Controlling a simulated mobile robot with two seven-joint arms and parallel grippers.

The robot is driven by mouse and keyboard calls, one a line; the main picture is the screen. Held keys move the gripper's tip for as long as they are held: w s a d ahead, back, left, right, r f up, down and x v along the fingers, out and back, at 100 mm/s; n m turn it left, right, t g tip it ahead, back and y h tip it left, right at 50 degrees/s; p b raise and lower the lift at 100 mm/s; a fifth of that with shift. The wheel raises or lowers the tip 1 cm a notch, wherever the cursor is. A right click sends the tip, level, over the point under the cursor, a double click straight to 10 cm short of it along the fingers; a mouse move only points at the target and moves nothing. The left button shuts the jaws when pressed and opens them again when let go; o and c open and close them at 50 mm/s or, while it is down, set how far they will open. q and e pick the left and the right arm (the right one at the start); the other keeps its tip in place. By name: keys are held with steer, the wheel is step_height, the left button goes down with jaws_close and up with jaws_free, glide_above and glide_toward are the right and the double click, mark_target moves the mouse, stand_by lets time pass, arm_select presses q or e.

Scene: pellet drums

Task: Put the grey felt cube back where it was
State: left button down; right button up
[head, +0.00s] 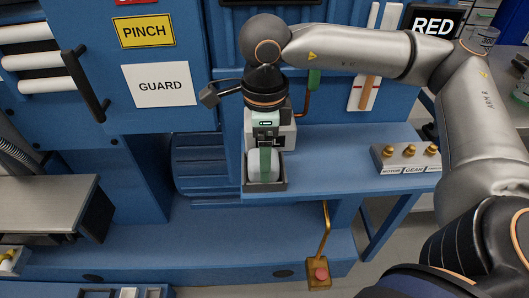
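A pale grey-white block with rounded corners (254,169) sits in or just over a small dark tray (265,187) at the front edge of the blue shelf. My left gripper is not in view.
A blue shelf (335,160) has free room right of the tray. A block with brass knobs (407,157) stands at its right end. A metal-topped surface (45,205) is at left, beneath a cabinet with a black handle (85,85).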

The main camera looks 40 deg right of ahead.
steer(key=shift+s+a+f, duration=0.2)
steer(key=shift+s+f, duration=0.1)
steer(key=shift+f, duration=0.15)
steer(key=shift+r+p, duration=0.45)
steer(key=shift+p, duration=0.05)
arm_select(q)
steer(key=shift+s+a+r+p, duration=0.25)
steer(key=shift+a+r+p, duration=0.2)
steer(key=shift+p, duration=0.1)
arm_select(e)
step_height(320, 180, up, 12)
steer(key=shift+w+r, duration=0.15)
steer(key=shift+w, duration=0.05)
steer(key=shift+d, duration=0.1)
